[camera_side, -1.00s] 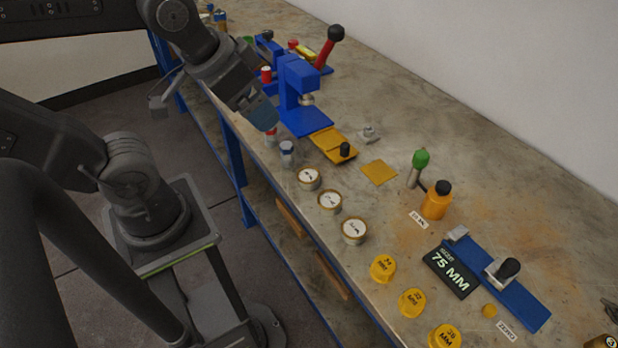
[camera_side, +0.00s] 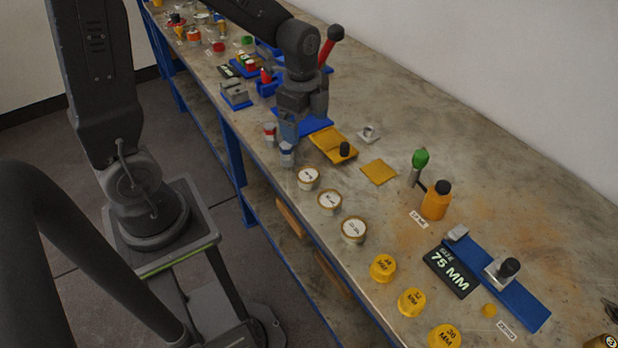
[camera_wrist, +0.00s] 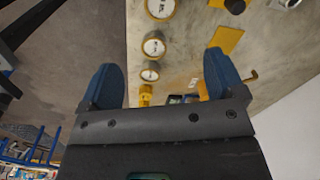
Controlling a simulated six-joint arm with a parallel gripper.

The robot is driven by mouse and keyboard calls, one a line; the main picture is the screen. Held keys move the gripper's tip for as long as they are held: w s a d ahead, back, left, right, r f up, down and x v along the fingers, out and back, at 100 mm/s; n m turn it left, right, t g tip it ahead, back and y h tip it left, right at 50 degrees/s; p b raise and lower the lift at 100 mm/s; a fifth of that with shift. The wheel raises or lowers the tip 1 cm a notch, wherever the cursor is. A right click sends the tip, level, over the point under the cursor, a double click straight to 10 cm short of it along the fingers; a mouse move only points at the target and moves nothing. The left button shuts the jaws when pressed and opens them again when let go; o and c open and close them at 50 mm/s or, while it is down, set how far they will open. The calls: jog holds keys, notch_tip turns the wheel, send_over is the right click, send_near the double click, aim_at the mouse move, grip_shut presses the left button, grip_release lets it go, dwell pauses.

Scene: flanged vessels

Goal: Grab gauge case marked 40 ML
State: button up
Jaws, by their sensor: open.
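Three round, white-faced gauge cases with gold rims stand in a row along the bench's front edge.
Yellow caps (camera_side: 383,268) marked in MM continue the row. A blue press with a red lever (camera_side: 327,48) stands behind my gripper. The bench's back right is clear.

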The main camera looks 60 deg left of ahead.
aim_at(308, 173)
jog(key=shift+m+g, duration=0.3)
jog(key=shift+m, duration=0.6)
jog(key=f, duration=1.1)
jog(key=w+a+f, duration=0.1)
jog(key=f, duration=0.4)
jog(key=shift+f, duration=0.2)
jog(key=c, duration=1.1)
jog(key=shift+w+r, duration=0.1)
